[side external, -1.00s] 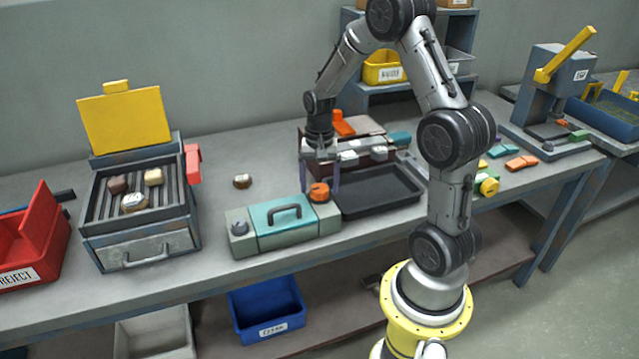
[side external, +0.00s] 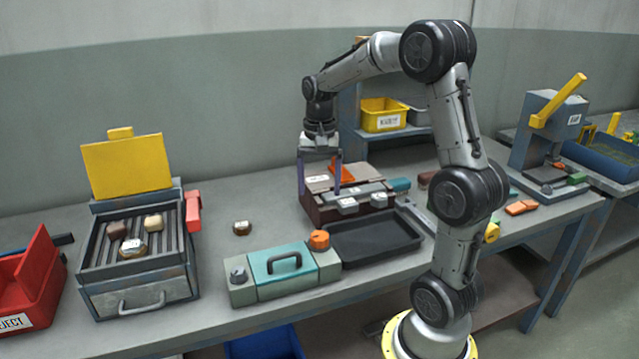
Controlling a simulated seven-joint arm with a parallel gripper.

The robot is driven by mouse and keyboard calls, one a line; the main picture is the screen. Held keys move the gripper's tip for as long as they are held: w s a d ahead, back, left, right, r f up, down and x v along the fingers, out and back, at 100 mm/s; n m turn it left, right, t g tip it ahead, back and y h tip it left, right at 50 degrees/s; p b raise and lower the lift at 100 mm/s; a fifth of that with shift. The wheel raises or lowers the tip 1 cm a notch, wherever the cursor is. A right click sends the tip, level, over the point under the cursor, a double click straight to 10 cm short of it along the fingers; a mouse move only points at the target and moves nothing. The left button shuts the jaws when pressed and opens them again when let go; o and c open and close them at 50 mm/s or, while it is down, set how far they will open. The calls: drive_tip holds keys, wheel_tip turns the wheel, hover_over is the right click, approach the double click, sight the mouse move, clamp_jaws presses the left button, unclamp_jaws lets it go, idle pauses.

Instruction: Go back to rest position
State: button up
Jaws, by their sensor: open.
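My gripper (side external: 319,190) is open and empty, with its two purple fingers pointing down. It hangs over or just in front of a dark brown box (side external: 322,212) with grey blocks on top; whether the fingers touch the box cannot be told. The arm is bent, with its elbow high.
An open heater box (side external: 140,275) with a raised yellow lid (side external: 127,165) holds several small pieces. A loose brown piece (side external: 242,228) lies beside it. A teal case (side external: 283,268), a black tray (side external: 365,236), a red reject bin (side external: 30,280) and a press (side external: 548,135) stand around.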

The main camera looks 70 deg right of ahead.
drive_tip(key=shift+r, duration=0.1)
drive_tip(key=s+a+r+n+t, duration=0.2)
drive_tip(key=a+r+n, duration=0.15)
drive_tip(key=a, duration=0.35)
drive_tip(key=s+a+r+n+t, duration=0.2)
drive_tip(key=a+r, duration=0.3)
drive_tip(key=a, duration=0.2)
drive_tip(key=s+a+f+n, duration=0.2)
drive_tip(key=s+a+n, duration=0.1)
drive_tip(key=s+n, duration=0.1)
drive_tip(key=s+a+f+n+t, duration=0.1)
drive_tip(key=s+a+f+n, duration=0.1)
drive_tip(key=s+n, duration=0.2)
drive_tip(key=shift+s+a+t, duration=0.3)
drive_tip(key=shift+s+a, duration=0.1)
drive_tip(key=shift+s, duration=0.8)
